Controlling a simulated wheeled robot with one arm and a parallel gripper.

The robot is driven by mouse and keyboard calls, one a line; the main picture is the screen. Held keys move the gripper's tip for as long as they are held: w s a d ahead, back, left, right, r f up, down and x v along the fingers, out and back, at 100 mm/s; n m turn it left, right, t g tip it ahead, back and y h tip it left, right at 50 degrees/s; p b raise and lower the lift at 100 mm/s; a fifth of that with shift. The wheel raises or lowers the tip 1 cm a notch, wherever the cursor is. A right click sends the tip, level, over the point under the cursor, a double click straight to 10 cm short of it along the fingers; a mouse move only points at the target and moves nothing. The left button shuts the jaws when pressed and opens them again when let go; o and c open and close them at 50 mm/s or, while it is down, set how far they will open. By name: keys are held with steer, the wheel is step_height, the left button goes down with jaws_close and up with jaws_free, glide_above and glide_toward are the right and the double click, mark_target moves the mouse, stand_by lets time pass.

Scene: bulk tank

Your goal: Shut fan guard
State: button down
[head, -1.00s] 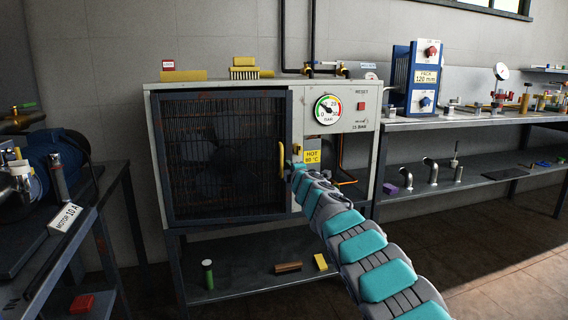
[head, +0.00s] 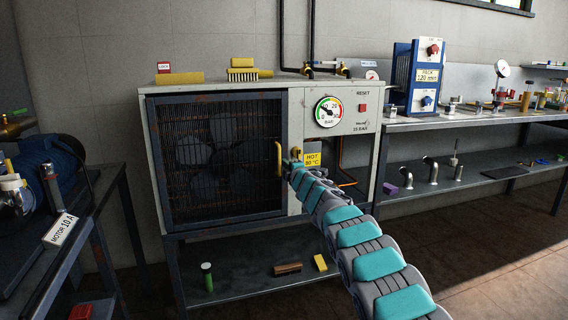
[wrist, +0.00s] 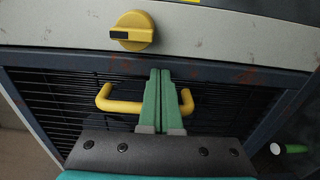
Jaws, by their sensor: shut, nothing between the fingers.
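The fan guard (head: 180,160) is a dark-framed wire grille at the left of the pale cabinet, with the fan (head: 221,160) visible behind it. It appears close to the cabinet front; I cannot tell whether it is fully flush. Its yellow handle (head: 279,158) is on the right edge, and it also shows in the wrist view (wrist: 121,106). My gripper (wrist: 160,74) is shut and empty, its green fingers crossing in front of the handle's middle and hiding part of it. In the head view my gripper (head: 289,163) is just right of the handle.
A yellow knob (wrist: 131,32) is on the cabinet face beside the guard. A yellow HOT label (head: 312,160) and copper pipe are right of my gripper. A gauge (head: 328,111) is above. The motor bench (head: 75,215) is at left and a shelved table (head: 465,122) at right.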

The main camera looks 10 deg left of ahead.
steer(key=shift+w+r, duration=0.1)
steer(key=shift+r, duration=0.3)
